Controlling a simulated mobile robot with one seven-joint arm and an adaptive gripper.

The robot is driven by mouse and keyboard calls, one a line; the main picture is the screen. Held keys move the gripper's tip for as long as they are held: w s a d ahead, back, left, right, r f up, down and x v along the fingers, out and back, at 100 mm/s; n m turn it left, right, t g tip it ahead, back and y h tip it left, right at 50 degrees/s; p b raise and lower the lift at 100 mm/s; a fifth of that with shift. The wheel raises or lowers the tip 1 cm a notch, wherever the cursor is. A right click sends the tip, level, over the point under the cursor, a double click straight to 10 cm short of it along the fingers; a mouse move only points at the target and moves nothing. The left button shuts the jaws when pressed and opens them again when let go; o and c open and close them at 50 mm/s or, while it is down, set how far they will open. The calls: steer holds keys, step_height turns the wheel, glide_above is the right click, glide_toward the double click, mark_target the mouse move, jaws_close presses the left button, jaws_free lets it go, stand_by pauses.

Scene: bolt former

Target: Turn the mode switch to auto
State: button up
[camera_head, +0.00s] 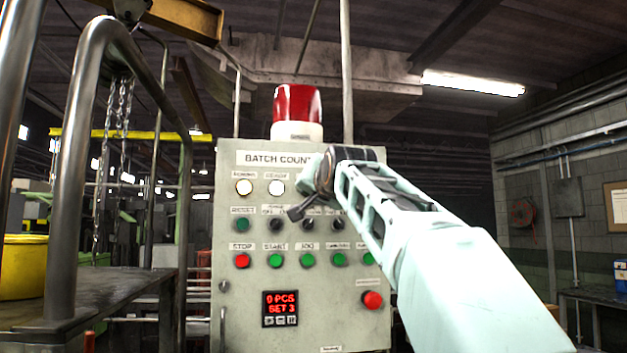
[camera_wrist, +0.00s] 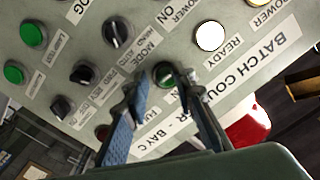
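The mode switch is a black rotary knob on the grey panel, under a MODE label. It shows in the wrist view (camera_wrist: 118,33) and in the head view (camera_head: 308,225). Its exact pointer direction is too small to tell. My gripper (camera_wrist: 163,88) is open and empty, its two fingers apart in front of the panel. In the wrist view a dark green lamp (camera_wrist: 163,75) shows between the fingertips, and the mode switch lies to their upper left, clear of them. In the head view my gripper (camera_head: 297,212) is just left of and above the switch.
Similar black knobs sit on both sides of the switch, one on the left (camera_head: 276,225). A row of push buttons (camera_head: 274,260) runs below, with a red button (camera_head: 372,300) lower right. A red beacon (camera_head: 298,104) tops the panel. A metal rail (camera_head: 75,180) stands left.

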steer(key=shift+r, duration=1.55)
